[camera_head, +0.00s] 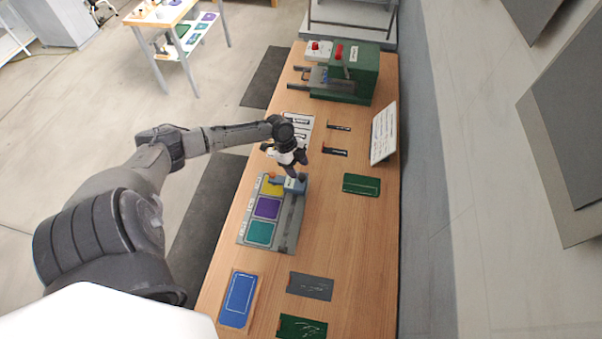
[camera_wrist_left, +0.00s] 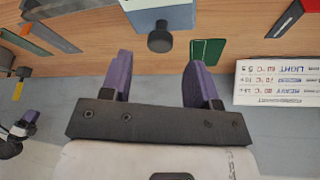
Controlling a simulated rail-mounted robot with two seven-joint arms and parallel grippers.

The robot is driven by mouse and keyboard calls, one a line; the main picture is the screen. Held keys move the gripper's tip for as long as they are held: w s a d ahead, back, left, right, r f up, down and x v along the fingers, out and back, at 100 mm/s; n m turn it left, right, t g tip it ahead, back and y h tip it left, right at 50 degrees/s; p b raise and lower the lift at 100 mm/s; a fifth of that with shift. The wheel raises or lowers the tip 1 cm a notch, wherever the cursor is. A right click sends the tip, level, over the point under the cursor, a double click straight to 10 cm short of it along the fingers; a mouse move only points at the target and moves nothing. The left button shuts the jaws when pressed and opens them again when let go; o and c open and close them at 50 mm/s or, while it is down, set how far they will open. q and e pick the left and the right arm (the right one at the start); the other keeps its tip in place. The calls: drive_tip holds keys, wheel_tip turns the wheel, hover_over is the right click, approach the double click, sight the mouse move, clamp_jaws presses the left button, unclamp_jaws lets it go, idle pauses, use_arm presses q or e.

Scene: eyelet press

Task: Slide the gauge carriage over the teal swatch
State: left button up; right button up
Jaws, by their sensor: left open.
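The gauge board (camera_head: 240,236) lies on the bench with a yellow swatch (camera_head: 270,188) at its far end, a purple swatch (camera_head: 267,208) in the middle and the teal swatch (camera_head: 260,233) nearest me. The pale blue-grey gauge carriage (camera_head: 295,186) sits at the rail's far end, by the yellow swatch. My left gripper (camera_head: 291,171) is close to the carriage. In the left wrist view the open purple fingers (camera_wrist_left: 159,66) are apart with nothing between them; the carriage's dark knob (camera_wrist_left: 160,38) shows just beyond the tips.
A green press (camera_head: 355,75) stands at the bench's far end. A white sign (camera_head: 384,133) leans at the right edge. A green plate (camera_head: 361,184) lies right of the board. Blue (camera_head: 239,299), grey (camera_head: 310,286) and green (camera_head: 301,327) plates lie at the near end.

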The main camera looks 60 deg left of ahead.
sight(302, 176)
use_arm(q)
drive_tip(key=shift+x, duration=2)
clamp_jaws()
